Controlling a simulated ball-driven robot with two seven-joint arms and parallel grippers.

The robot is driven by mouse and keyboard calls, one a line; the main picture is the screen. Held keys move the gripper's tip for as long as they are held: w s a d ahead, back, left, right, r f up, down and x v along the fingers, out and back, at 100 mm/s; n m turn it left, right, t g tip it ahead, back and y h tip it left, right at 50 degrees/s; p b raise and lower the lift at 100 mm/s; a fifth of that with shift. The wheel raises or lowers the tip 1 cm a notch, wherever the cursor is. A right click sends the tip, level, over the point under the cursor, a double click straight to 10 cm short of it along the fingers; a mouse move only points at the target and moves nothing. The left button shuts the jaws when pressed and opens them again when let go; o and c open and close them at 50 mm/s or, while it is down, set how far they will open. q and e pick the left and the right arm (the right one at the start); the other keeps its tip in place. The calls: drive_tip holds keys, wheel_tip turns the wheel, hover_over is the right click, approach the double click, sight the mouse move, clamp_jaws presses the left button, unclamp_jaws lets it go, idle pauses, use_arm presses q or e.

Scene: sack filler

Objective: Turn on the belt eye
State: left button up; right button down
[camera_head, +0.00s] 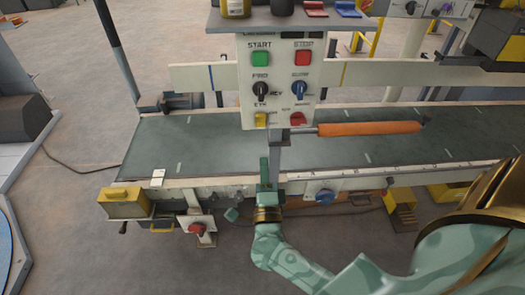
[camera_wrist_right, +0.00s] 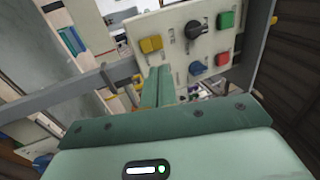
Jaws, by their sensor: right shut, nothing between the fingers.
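The control panel (camera_head: 280,80) stands upright above the belt. Its yellow switch (camera_head: 261,120) sits at the lower left, under a small label that seems to read EYE. The yellow switch also shows in the right wrist view (camera_wrist_right: 151,44); I cannot tell its setting. A red switch (camera_head: 297,119) sits beside it. My right gripper (camera_head: 269,168) is shut and empty, below the panel in the head view. In the right wrist view its green fingers (camera_wrist_right: 157,88) point at the panel, beside the yellow switch and apart from it as far as I can tell. My left gripper is out of view.
The panel also has a green START button (camera_head: 260,59), a red STOP button (camera_head: 303,58), a black knob (camera_head: 260,90) and a blue knob (camera_head: 299,90). An orange-sleeved bar (camera_head: 370,128) extends right over the belt (camera_head: 190,140). A shelf with small items tops the panel.

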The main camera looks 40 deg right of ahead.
sight(260, 118)
drive_tip(key=b+x, duration=0.1)
drive_tip(key=x, duration=1.1)
drive_tip(key=shift+f, duration=0.1)
drive_tip(key=r+p, duration=0.1)
drive_tip(key=p, duration=0.1)
drive_tip(key=shift+w+d+r+p, duration=0.1)
drive_tip(key=shift+w+r+p, duration=0.05)
drive_tip(key=shift+p, duration=0.15)
drive_tip(key=shift+f+g+b, duration=0.3)
drive_tip(key=shift+f+b, duration=0.05)
drive_tip(key=shift+f, duration=0.15)
